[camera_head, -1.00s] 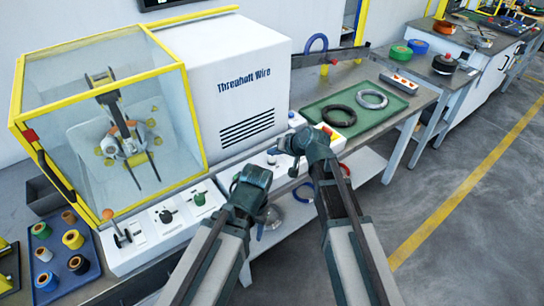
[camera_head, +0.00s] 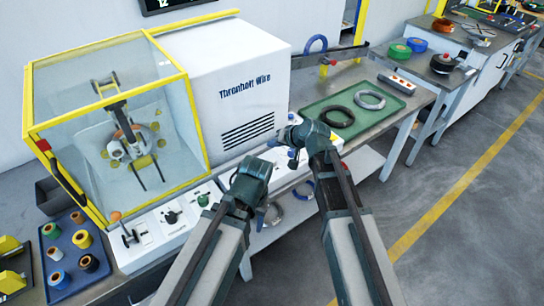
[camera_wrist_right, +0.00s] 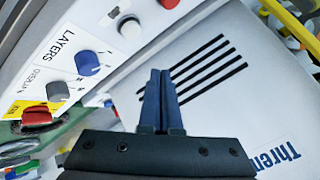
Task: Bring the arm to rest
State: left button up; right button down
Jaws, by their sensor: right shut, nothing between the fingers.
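My right gripper (camera_head: 280,137) is in front of the coil machine's control panel, in the middle of the head view. In the right wrist view its two dark blue fingers (camera_wrist_right: 158,78) are together with nothing between them, in front of the white housing and clear of the knobs as far as I can tell. My left arm's wrist (camera_head: 250,180) is raised beside the front panel, left of the right arm. Its fingers are hidden or too unclear to read. The machine's white housing (camera_head: 225,75) stands behind both arms.
A yellow-framed clear guard (camera_head: 187,110) encloses the winding head. The right wrist view shows a blue LAYERS knob (camera_wrist_right: 88,63) and a red knob (camera_wrist_right: 36,115) nearby. A green tray (camera_head: 318,106) with two coils lies right. A blue spool tray (camera_head: 67,250) lies left. Floor (camera_head: 465,220) at right is clear.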

dwell(0.4)
jog(key=s+d+f+n+g+h, duration=0.1)
jog(key=s+f+g+h, duration=0.1)
jog(key=s, duration=0.6)
jog(key=s+d+f+n+g+h, duration=0.2)
jog(key=s+h, duration=0.1)
jog(key=s, duration=0.6)
jog(key=s+d+f+n+g+h, duration=0.1)
jog(key=s+d+f+g+h, duration=0.1)
jog(key=s, duration=0.6)
jog(key=shift+s+d+f+g+h, duration=0.25)
jog(key=shift+s+f+g+h, duration=0.1)
jog(key=shift+g, duration=0.25)
pick_arm(q)
jog(key=shift+c, duration=0.2)
dwell(0.8)
